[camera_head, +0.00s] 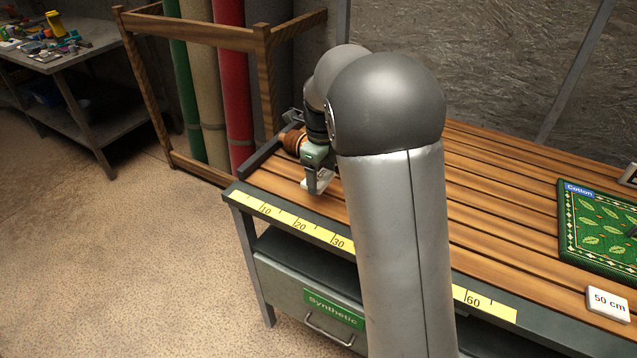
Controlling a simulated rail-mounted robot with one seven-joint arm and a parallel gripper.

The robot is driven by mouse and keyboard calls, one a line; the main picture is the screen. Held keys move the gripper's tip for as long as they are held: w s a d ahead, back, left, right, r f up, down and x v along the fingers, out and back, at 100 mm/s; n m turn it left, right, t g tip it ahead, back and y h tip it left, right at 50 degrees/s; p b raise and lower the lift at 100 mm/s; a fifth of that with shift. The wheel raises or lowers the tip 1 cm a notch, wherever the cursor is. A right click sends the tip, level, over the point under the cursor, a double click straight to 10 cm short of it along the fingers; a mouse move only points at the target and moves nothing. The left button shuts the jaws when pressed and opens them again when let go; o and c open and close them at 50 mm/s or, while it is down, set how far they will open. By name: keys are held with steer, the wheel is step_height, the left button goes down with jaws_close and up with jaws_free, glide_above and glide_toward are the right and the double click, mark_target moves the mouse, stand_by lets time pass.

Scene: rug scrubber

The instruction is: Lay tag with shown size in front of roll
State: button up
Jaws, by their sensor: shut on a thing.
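My gripper (317,185) is low over the left end of the slatted table. It is shut on a small white tag (322,179); no writing on that tag can be read. Another white tag (608,304), reading "50 cm", lies at the table's right front, in front of a green patterned rug (604,232) labelled "Cotton". A brown rounded thing (293,141) sits just behind my gripper; I cannot tell whether it is a roll's end. My arm hides much of the middle of the table.
A yellow ruler strip (290,221) runs along the front edge of the table (500,185), above a drawer marked "Synthetic" (335,308). A wooden rack (190,29) holds upright green, beige, red and grey rolls behind. A cluttered bench (75,62) stands far left.

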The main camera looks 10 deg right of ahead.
mark_target(319, 176)
steer(key=w+f, duration=0.2)
steer(key=shift+f, duration=1.75)
steer(key=shift+f, duration=0.2)
steer(key=o, duration=0.9)
steer(key=shift+o, duration=0.2)
steer(key=shift+r, duration=0.1)
